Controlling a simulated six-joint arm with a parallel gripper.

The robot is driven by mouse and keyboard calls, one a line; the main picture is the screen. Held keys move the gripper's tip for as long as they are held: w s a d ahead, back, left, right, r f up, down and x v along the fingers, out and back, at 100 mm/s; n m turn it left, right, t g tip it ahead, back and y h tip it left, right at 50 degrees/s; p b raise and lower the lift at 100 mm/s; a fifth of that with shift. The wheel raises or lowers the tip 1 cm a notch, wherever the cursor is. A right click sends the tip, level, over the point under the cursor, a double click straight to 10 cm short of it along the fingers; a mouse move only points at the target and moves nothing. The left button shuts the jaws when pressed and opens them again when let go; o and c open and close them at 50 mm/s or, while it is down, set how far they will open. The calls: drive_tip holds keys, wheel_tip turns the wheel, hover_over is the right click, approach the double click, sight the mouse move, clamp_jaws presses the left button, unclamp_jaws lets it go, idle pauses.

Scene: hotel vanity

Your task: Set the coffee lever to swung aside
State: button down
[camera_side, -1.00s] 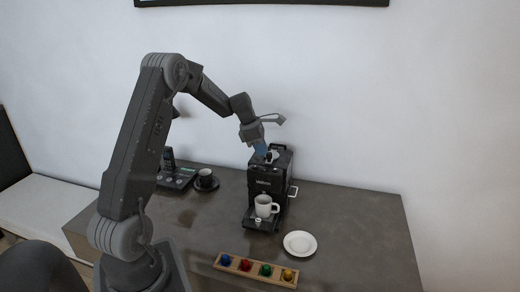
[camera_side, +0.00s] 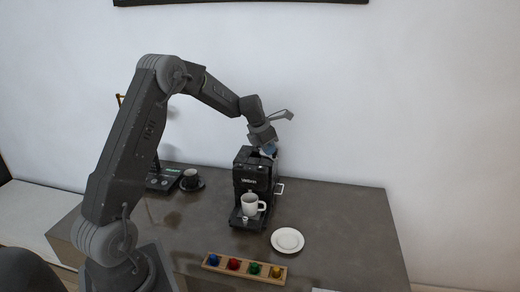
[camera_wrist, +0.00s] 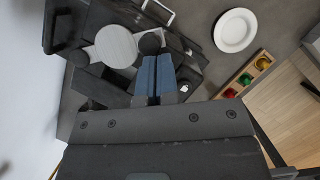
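The black coffee machine (camera_side: 252,178) stands on the dark counter with a white mug (camera_side: 250,204) on its front tray. In the wrist view its top (camera_wrist: 92,80) shows a pale round disc (camera_wrist: 116,46) and a dark rounded knob (camera_wrist: 150,42), which may be part of the coffee lever. My gripper (camera_side: 269,150) is over the right rear of the machine's top. In the wrist view its blue fingers (camera_wrist: 156,62) lie side by side and look shut, with their tips close to the knob. I cannot tell whether they touch it. Part of the machine's top is hidden behind my gripper.
A white plate (camera_side: 287,240) lies right of the machine; it also shows in the wrist view (camera_wrist: 236,30). A wooden capsule holder (camera_side: 244,268) with colored capsules is in front. A dark cup on a saucer (camera_side: 191,180) and a phone (camera_side: 162,178) are left. The counter's right side is clear.

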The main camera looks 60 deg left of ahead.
sight(277, 159)
drive_tip(key=w, duration=0.3)
drive_tip(key=shift+w+d+f, duration=0.1)
drive_tip(key=shift+w+d, duration=0.05)
drive_tip(key=shift+d, duration=0.1)
drive_tip(key=shift+w+a, duration=0.25)
drive_tip(key=shift+w, duration=1.05)
